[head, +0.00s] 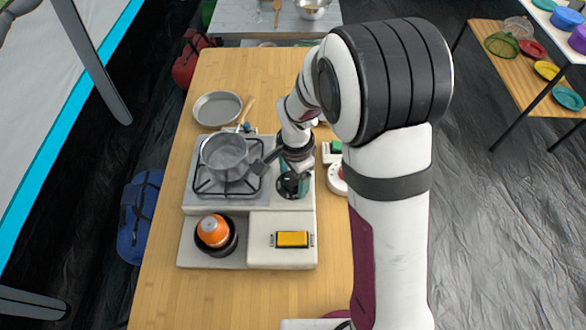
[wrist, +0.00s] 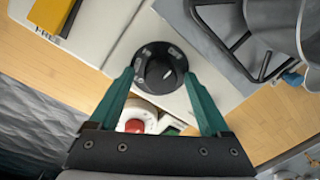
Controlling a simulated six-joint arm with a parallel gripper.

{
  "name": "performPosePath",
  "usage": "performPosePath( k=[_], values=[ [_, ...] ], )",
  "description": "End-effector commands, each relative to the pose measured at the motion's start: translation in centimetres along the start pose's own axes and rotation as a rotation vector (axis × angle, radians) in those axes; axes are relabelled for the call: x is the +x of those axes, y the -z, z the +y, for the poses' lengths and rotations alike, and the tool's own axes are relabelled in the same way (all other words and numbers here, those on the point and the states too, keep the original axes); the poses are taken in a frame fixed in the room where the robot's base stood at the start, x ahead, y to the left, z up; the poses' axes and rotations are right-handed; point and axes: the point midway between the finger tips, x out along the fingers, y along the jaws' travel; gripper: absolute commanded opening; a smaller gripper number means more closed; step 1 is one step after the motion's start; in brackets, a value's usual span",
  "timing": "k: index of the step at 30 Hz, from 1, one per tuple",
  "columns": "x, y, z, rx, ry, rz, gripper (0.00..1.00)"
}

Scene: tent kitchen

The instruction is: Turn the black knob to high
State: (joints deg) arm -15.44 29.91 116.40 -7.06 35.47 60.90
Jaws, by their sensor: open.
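The black knob (wrist: 160,68) sits on the light top of the camp stove (head: 232,200), with a white pointer mark on it and small lettering around its dial. In the head view the knob (head: 290,184) is partly covered by my gripper (head: 285,172). In the wrist view my gripper (wrist: 160,90) is open, with one teal finger on each side of the knob. The fingertips are close to the dial's edge; whether they touch it I cannot tell.
A grey pot (head: 226,155) stands on the burner grate left of the knob. An orange canister (head: 213,231) and a yellow switch (head: 292,239) are at the stove's front. A white device with a red button (wrist: 134,125) lies beside the stove. The table front is clear.

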Motion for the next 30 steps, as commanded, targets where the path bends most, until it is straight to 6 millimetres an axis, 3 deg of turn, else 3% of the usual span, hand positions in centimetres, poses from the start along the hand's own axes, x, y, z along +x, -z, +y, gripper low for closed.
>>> performPosePath(
  k=[6, 7, 20, 30],
  values=[
    [0.05, 0.00, 0.01, 0.000, 0.000, 0.000, 0.81],
    [0.05, 0.00, 0.01, 0.000, 0.000, 0.000, 0.77],
    [0.01, 0.00, 0.00, 0.000, 0.000, 0.000, 0.00],
    [0.00, 0.01, -0.01, -0.048, 0.000, -0.003, 0.00]
  ],
)
